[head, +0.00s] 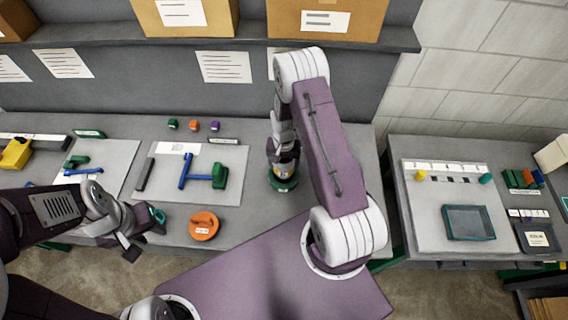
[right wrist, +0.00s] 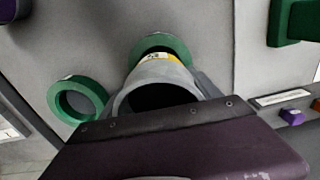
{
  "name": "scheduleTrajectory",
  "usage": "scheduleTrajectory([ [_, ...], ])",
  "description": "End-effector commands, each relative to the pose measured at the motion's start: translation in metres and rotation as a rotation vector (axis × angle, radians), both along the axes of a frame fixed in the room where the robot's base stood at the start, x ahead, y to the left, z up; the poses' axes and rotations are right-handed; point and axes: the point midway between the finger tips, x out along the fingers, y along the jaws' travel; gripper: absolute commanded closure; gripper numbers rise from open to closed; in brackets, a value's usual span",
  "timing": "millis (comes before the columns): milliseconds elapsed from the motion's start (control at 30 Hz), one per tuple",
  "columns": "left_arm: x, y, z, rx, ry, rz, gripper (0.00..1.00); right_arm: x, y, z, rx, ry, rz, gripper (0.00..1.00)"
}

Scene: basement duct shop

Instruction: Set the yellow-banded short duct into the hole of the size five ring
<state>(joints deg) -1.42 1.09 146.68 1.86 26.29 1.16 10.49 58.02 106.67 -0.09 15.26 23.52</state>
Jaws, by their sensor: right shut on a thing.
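My right gripper (head: 284,158) is shut on the yellow-banded short duct (head: 285,167), a grey tube whose open end (right wrist: 160,94) faces the camera in the right wrist view. The duct's yellow band (right wrist: 172,58) is at its far end, over a green ring (right wrist: 160,42). That ring also shows under the gripper in the head view (head: 283,183). A small white label is near the band; I cannot read its number. Whether the duct's end is inside the hole or just above it is hidden. My left gripper (head: 142,234) looks open and empty over the bench front.
Another green ring (right wrist: 78,100) lies beside the duct in the right wrist view. A side table (head: 430,220) holds a teal-edged tray (head: 468,222).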

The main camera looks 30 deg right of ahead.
Motion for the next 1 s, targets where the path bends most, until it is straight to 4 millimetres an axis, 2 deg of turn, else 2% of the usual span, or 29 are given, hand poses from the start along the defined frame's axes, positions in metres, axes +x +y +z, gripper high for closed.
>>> scheduleTrajectory([
  [1000,0.0,0.0,-0.025,0.0,0.0,0.0,0.64,0.0,0.0,-0.03,0.0,0.0,0.0,0.8],
])
